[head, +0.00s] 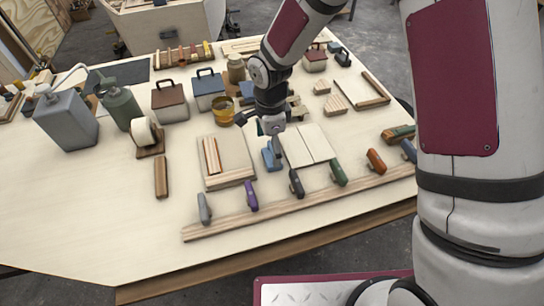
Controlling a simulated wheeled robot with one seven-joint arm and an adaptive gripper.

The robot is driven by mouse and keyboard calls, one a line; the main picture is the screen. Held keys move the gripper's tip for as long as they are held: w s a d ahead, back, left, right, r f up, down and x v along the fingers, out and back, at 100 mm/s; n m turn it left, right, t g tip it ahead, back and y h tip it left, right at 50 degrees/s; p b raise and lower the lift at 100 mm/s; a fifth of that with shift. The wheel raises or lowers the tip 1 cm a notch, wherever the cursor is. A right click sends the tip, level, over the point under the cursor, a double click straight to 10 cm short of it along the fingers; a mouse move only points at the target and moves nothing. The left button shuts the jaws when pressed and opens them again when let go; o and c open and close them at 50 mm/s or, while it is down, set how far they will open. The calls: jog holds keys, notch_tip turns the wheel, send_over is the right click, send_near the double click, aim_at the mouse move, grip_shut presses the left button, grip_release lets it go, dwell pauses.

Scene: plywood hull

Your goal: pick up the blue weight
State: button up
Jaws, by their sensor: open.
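A lower blue block with a raised dark part (269,160) stands mid-table, just left of the pale boards. A blue box with a dark handle (208,91) stands farther back. I cannot tell for sure which of these is the blue weight. My gripper (270,128) is open, pointing down, just above and behind the mid-table blue block. I see no contact, and the gap is hard to judge.
The wooden strip (300,200) along the front carries several coloured pieces. A wooden tray (229,172) sits left of the blue block, pale boards (307,145) right of it. The table's front left (90,210) is clear.

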jog(key=shift+d+f+p, duration=0.15)
jog(key=shift+f+p, duration=0.2)
jog(key=shift+f, duration=1.7)
jog(key=c, duration=1.6)
jog(key=shift+w, duration=0.1)
jog(key=shift+c, duration=1.1)
jog(key=shift+r, duration=0.15)
